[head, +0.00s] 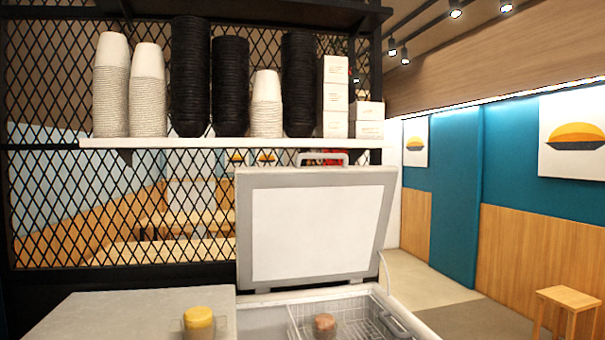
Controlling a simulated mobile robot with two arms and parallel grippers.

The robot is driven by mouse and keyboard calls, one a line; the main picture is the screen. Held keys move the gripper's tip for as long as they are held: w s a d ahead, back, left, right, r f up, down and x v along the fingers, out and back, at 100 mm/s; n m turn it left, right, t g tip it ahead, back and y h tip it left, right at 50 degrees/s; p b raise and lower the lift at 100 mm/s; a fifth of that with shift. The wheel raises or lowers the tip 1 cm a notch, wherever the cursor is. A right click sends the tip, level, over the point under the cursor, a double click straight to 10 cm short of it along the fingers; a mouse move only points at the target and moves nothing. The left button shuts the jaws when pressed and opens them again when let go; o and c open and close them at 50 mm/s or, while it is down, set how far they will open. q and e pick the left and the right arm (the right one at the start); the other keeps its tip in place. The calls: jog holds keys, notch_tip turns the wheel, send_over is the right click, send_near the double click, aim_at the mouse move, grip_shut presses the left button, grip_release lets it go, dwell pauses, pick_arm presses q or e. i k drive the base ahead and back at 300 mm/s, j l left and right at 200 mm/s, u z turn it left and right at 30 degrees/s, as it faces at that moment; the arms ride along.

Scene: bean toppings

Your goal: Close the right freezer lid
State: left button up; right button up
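The right freezer lid (318,232) stands raised and open, tilted slightly back, with its white inner panel facing me. Neither of my grippers shows in the head view.
A white shelf (210,143) on a black mesh wall (80,205) behind the freezer holds stacked cups, black bowls and white boxes. A wooden stool (566,300) stands on the right, with open floor (435,285) between it and the freezer.

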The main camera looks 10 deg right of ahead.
aim_at(297, 225)
jog(key=i+l+z, duration=0.5)
jog(key=l+z, duration=0.2)
jog(key=i+l+z, duration=0.2)
jog(key=z, duration=0.2)
jog(key=i+l+z, duration=0.15)
jog(key=i+z, duration=0.3)
jog(key=i+l+z, duration=0.1)
jog(key=z, duration=0.3)
jog(key=i+z, duration=0.6)
jog(key=i, duration=0.95)
jog(key=i+j+u, duration=0.15)
jog(key=i+u, duration=0.15)
jog(key=u, duration=0.15)
jog(key=i+u, duration=0.35)
jog(key=u, duration=0.15)
jog(key=i+l+u, duration=0.1)
jog(key=i+u, duration=0.2)
jog(key=u, duration=0.15)
jog(key=i+l+u, duration=0.2)
jog(key=u, duration=0.3)
jog(key=i+l, duration=0.05)
jog(key=i, duration=0.05)
